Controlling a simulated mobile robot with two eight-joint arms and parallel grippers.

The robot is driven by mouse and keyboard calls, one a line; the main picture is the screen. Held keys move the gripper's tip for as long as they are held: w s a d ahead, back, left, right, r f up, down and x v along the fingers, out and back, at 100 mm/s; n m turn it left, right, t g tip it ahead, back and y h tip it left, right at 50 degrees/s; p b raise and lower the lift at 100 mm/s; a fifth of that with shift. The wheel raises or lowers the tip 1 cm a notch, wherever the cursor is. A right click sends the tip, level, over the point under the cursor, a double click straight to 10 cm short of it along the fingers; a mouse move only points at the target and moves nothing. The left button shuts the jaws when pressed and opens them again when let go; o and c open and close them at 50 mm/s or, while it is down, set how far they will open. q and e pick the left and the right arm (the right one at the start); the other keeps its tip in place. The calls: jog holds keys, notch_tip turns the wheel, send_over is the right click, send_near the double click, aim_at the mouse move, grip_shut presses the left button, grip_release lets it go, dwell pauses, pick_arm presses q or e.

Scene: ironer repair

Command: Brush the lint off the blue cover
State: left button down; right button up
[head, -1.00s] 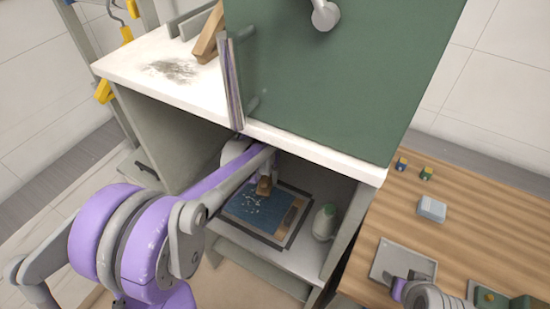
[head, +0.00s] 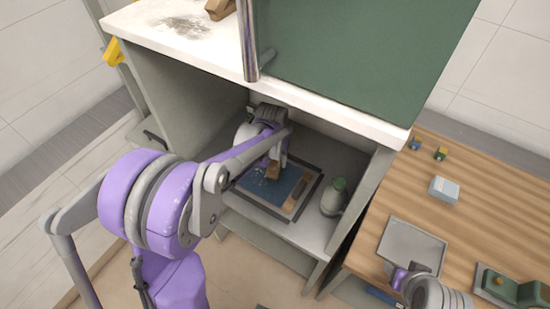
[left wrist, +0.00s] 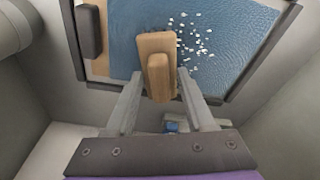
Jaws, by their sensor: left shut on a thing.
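The blue cover (head: 288,190) lies in a dark-edged frame on the shelf inside the cabinet, and it fills the upper part of the left wrist view (left wrist: 235,45). White lint flecks (left wrist: 196,42) are scattered on it, mostly just right of the brush. My left gripper (head: 277,160) is shut on a wooden brush (left wrist: 157,60), holding it over the cover near its back side. I cannot tell whether the brush touches the cover. My forearm hides part of the cover in the head view. My right gripper (head: 402,279) is near the grey tray; its fingers are unclear.
A green-capped bottle (head: 335,196) stands right of the frame on the shelf. Cabinet walls and the white top (head: 330,112) enclose the space. A wooden table (head: 475,215) at right holds a grey tray (head: 411,245), a pale box (head: 444,189) and small blocks. A dark smudge (head: 185,27) marks the top.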

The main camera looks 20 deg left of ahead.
pick_arm(q)
jog(key=shift+f+b, duration=0.65)
jog(key=shift+f, duration=0.35)
pick_arm(e)
jog(key=shift+s+f, duration=0.3)
jog(key=shift+f, duration=0.5)
